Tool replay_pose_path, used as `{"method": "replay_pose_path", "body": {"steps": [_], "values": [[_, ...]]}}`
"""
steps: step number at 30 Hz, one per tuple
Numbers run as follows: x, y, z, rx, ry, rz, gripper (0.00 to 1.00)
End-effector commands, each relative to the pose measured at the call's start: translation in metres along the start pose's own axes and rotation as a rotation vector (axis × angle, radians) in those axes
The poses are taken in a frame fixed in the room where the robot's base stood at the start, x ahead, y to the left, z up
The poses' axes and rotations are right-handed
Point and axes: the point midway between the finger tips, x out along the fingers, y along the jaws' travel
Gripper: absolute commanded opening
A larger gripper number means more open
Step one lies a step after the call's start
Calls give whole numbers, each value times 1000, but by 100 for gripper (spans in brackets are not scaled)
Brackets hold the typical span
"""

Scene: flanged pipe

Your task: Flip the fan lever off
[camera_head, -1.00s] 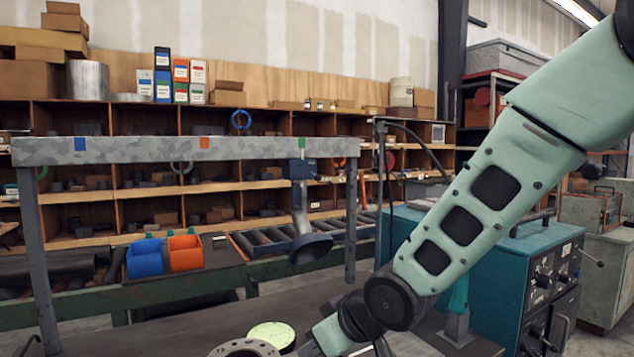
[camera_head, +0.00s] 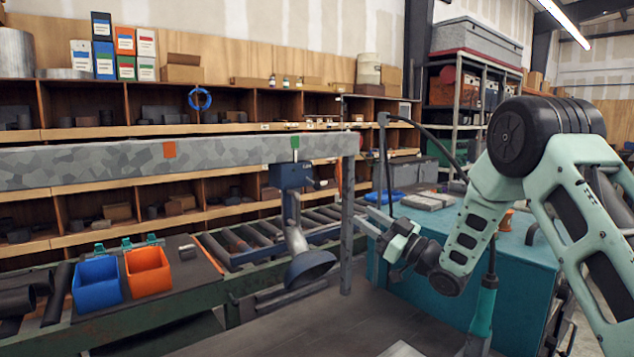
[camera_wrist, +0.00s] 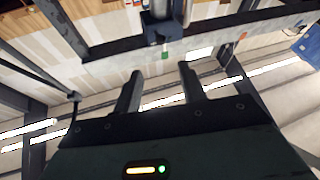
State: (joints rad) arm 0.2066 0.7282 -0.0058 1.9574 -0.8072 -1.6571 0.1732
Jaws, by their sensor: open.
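A blue fan box (camera_head: 288,176) hangs under the grey camouflage-patterned beam (camera_head: 225,160), below a green tag (camera_head: 295,142). A dark funnel-shaped hood (camera_head: 308,266) hangs below it on a pipe. A small lever-like part (camera_head: 318,184) sticks out on the box's right side; its exact setting is too small to tell. My gripper (camera_head: 364,219) is to the right of and lower than the box, beyond the beam's post, apart from it. In the wrist view my gripper (camera_wrist: 160,82) is open and empty, with the box (camera_wrist: 158,28) and green tag (camera_wrist: 165,55) above the fingertips.
The grey post (camera_head: 347,225) stands between the box and my gripper. A teal cabinet (camera_head: 500,262) is below my arm. Blue (camera_head: 97,285) and orange (camera_head: 148,272) bins sit at left. A roller conveyor (camera_head: 250,240) runs behind the hood.

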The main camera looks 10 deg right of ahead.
Motion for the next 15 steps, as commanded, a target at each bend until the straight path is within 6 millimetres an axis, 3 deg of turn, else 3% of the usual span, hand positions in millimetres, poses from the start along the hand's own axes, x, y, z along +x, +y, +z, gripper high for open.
{"method": "replay_pose_path", "body": {"steps": [15], "values": [[108,-1,-5,1,0,-1,41]]}}
